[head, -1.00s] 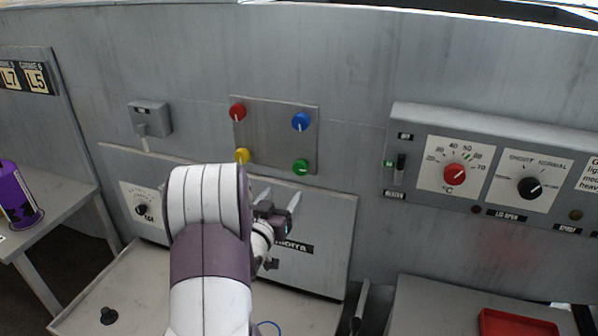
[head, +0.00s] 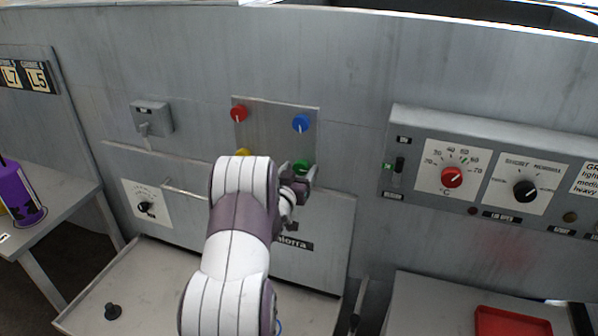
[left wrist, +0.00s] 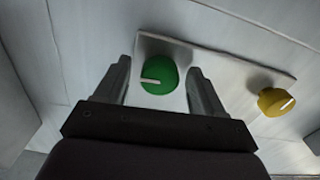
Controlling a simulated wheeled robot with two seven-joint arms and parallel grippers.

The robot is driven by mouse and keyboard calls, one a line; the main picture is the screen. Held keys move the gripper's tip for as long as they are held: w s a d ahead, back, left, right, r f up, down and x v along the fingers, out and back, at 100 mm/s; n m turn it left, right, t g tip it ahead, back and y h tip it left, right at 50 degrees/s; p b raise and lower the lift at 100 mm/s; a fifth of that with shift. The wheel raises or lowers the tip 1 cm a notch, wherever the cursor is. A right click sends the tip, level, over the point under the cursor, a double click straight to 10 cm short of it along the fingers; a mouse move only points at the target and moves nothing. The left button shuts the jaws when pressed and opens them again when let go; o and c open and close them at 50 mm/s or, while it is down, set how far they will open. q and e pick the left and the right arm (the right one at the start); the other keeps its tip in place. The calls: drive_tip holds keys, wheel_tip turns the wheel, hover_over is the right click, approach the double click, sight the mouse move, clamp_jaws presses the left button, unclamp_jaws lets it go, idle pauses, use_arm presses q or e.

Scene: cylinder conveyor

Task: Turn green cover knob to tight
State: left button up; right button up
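The green cover knob (head: 302,165) is at the lower right of a square metal plate (head: 275,128) on the upright panel. In the left wrist view the green knob (left wrist: 159,76) shows a white pointer line lying nearly level, pointing left. My left gripper (head: 300,174) is at the green knob. In the left wrist view its two fingers (left wrist: 160,85) are apart, one on each side of the knob, with gaps visible between them and it. The pointer is hidden in the head view. My right gripper is not in view.
The red knob (head: 239,113), blue knob (head: 301,123) and yellow knob (head: 243,154) share the plate; the yellow one (left wrist: 273,102) is close to my gripper. A control box (head: 480,175) with dials is to the right. A red tray (head: 512,324) is at lower right.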

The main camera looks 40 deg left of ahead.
use_arm(q)
drive_tip(key=c, duration=1)
drive_tip(key=shift+f+m+b, duration=0.2)
drive_tip(key=shift+m+b, duration=0.2)
drive_tip(key=shift+b, duration=0.3)
drive_tip(key=m+b, duration=1.3)
drive_tip(key=b, duration=0.5)
drive_tip(key=shift+a+m, duration=0.15)
drive_tip(key=shift+m, duration=0.15)
drive_tip(key=shift+r+m+b, duration=0.2)
drive_tip(key=shift+m+b, duration=1.1)
drive_tip(key=shift+b, duration=0.1)
